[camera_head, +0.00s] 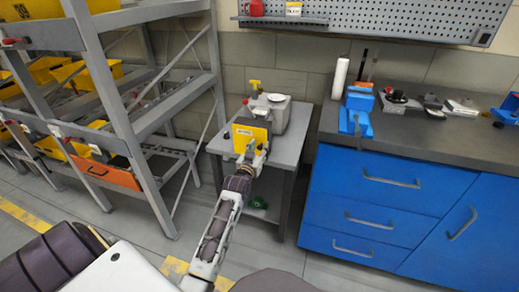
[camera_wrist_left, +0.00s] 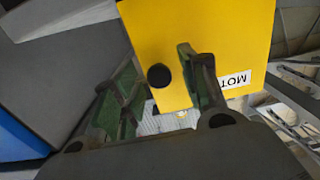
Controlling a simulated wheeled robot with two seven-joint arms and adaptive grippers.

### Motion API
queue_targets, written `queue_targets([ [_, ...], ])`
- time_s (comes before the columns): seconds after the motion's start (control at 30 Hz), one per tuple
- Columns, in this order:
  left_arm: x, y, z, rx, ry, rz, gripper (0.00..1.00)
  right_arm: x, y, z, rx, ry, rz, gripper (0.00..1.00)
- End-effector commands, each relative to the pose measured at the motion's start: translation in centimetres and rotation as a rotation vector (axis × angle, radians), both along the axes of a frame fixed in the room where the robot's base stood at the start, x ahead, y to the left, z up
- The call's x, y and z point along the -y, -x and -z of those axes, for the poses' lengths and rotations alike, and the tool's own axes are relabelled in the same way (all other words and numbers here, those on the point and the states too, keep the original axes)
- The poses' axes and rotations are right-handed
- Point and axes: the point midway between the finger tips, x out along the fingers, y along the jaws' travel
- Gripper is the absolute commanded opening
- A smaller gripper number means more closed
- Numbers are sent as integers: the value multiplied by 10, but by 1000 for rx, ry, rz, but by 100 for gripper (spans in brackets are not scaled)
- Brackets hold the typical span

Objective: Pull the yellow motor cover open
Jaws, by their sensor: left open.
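The yellow motor cover (camera_head: 251,136) is on the front of a device on a small grey side table (camera_head: 291,146). It fills the upper middle of the left wrist view (camera_wrist_left: 205,40), with a white label reading "MOT" and a round black knob (camera_wrist_left: 158,75). My left gripper (camera_head: 250,152) is in front of the cover. In the left wrist view my left gripper (camera_wrist_left: 155,85) is open, its green-padded fingers on either side of the knob. I cannot tell whether a finger touches the cover. My right gripper is not in view.
A grey rack (camera_head: 120,100) with yellow bins stands at the left. A blue drawer cabinet (camera_head: 375,200) with a dark worktop stands close to the right of the side table. A pegboard (camera_head: 400,20) hangs above. Floor shows in front of the side table.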

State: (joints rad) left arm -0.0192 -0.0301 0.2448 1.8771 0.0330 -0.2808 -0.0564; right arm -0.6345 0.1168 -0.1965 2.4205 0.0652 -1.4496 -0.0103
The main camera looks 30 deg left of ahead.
Motion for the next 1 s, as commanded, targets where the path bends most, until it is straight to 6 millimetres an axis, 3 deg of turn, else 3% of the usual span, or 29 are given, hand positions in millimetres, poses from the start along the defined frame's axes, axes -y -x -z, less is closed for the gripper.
queue_targets([
  [0.1,0,0,0,0,0,0,41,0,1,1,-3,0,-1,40],
  [0.43,0,0,0,0,0,0,0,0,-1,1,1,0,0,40],
  [1.0,0,4,0,-1,-1,13,0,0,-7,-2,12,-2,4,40],
])
